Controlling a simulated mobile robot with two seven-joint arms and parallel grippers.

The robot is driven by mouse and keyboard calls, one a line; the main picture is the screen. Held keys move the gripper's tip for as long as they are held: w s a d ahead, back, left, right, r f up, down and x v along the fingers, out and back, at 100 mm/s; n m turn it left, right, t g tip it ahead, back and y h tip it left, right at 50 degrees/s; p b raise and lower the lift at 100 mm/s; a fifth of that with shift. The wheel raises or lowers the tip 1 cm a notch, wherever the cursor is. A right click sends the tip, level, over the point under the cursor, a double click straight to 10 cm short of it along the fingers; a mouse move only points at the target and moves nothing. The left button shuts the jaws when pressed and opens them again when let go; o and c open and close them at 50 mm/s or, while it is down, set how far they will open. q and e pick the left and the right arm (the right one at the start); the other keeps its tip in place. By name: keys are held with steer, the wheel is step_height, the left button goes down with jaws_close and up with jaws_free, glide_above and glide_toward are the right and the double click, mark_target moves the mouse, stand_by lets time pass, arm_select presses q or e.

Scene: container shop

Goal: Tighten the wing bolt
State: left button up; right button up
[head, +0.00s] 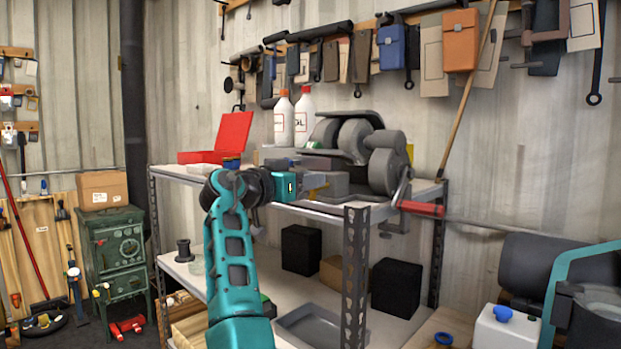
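My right gripper (312,187) is at the top shelf, in front of a grey hand-cranked grinding machine (354,140). Its teal hand points right, toward the grey base of the machine. A small yellowish piece shows at the fingertips, too small to tell whether it is the wing bolt, part of the machine or a finger. I cannot make out the wing bolt for sure. Whether the fingers are open or shut on something is not clear. The machine has large grey wheels and a crank with a red handle (420,208) at its right. My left gripper is not in view.
The metal shelf (356,275) holds a red open case (232,132), two white bottles (304,118) and black boxes (396,288) below. Its front post stands close to the right of my arm. A wooden stick leans behind. A green stove (115,250) stands left.

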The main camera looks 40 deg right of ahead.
steer(key=shift+d, duration=0.55)
jaws_close()
